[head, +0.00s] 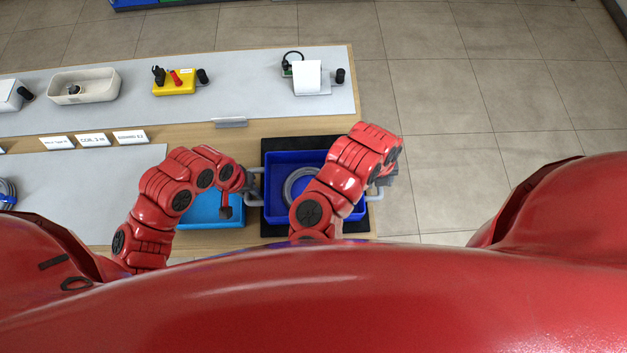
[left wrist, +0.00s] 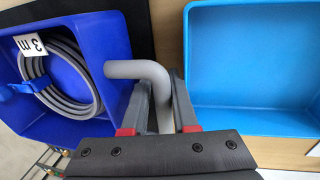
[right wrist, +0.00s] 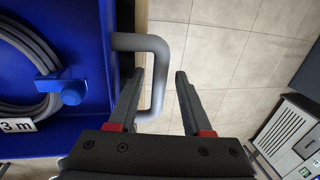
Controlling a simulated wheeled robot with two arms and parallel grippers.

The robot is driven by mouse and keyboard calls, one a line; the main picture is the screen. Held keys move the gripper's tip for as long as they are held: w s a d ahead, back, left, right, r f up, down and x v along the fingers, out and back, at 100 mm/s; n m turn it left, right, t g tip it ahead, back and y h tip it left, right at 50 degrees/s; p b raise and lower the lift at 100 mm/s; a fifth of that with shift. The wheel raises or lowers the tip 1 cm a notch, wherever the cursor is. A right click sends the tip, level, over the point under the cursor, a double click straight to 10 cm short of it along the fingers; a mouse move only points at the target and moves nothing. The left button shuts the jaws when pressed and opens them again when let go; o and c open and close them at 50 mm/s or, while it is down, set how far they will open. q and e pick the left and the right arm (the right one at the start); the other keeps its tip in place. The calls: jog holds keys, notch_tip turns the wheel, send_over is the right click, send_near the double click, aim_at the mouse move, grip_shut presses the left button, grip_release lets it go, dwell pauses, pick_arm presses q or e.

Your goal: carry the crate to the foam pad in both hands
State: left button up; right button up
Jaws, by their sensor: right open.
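The dark blue crate (head: 275,203) sits on a black pad (head: 310,142) at the table's right end. It holds a coil of grey cable (left wrist: 75,85) with a "3 m" label. The crate has a grey handle at each side. My left gripper (head: 247,186) has its fingers closed against both sides of the left handle (left wrist: 140,70). My right gripper (right wrist: 160,75) is open, its fingers on either side of the right handle (right wrist: 158,85), with a gap to the right finger. My right forearm hides part of the crate in the head view.
A light blue tray (left wrist: 255,60) stands just left of the crate. Label cards (head: 93,140), a white bin (head: 85,86), a yellow box (head: 174,82) and a white device (head: 307,78) are farther back. Open floor (head: 450,110) lies to the right.

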pick_arm(q)
jog(key=shift+s+a+f+g, duration=0.2)
jog(key=shift+s+f+g, duration=0.1)
jog(key=shift+s+f, duration=0.3)
pick_arm(e)
jog(key=shift+w+f, duration=0.15)
jog(key=shift+f, duration=0.3)
pick_arm(q)
jog(key=shift+w+a+r, duration=0.1)
jog(key=shift+w+r, duration=0.15)
jog(key=shift+r, duration=0.35)
jog(key=shift+w+a+r, duration=0.1)
jog(key=shift+w+r, duration=0.15)
jog(key=shift+r, duration=0.35)
pick_arm(e)
jog(key=shift+w+f, duration=0.1)
jog(key=shift+w, duration=0.25)
jog(key=shift+s+a+r, duration=0.1)
jog(key=shift+s+r, duration=0.25)
jog(key=shift+w, duration=0.2)
pick_arm(q)
jog(key=r, duration=0.6)
jog(key=shift+a+r, duration=0.3)
jog(key=shift+a, duration=0.05)
pick_arm(e)
notch_tip(320, 180, up, 12)
jog(key=a, duration=0.2)
jog(key=shift+a+f, duration=0.15)
jog(key=shift+a, duration=0.1)
